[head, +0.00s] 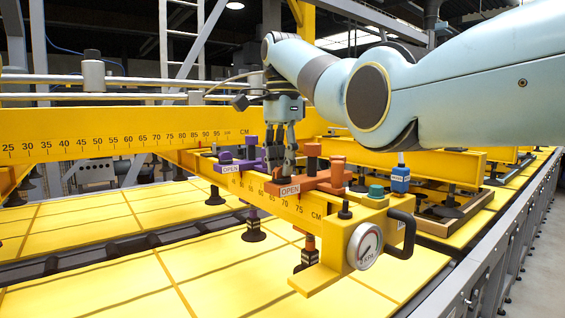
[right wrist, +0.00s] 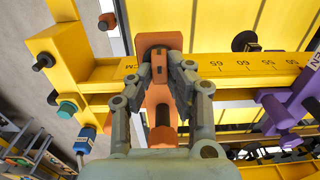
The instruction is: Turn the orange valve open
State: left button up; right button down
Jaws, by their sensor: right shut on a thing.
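The orange valve (head: 325,178) sits on the yellow crossbeam, with an "OPEN" label at its left end and an orange handle post at its right. It also shows in the right wrist view (right wrist: 158,100), between my fingers. My right gripper (head: 281,172) comes down from above in the head view and is shut on the orange valve near its labelled end. The fingers (right wrist: 160,75) hide part of the valve body. My left gripper is in neither view.
A purple valve (head: 238,163) with its own "OPEN" label stands close left of my right gripper. A pressure gauge (head: 364,246), black handle (head: 402,236), green button (head: 376,191) and blue block (head: 400,180) are at the beam's near end. Suction cups hang below.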

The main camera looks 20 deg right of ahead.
dwell(0.4)
jog(key=c, duration=1.3)
grip_release()
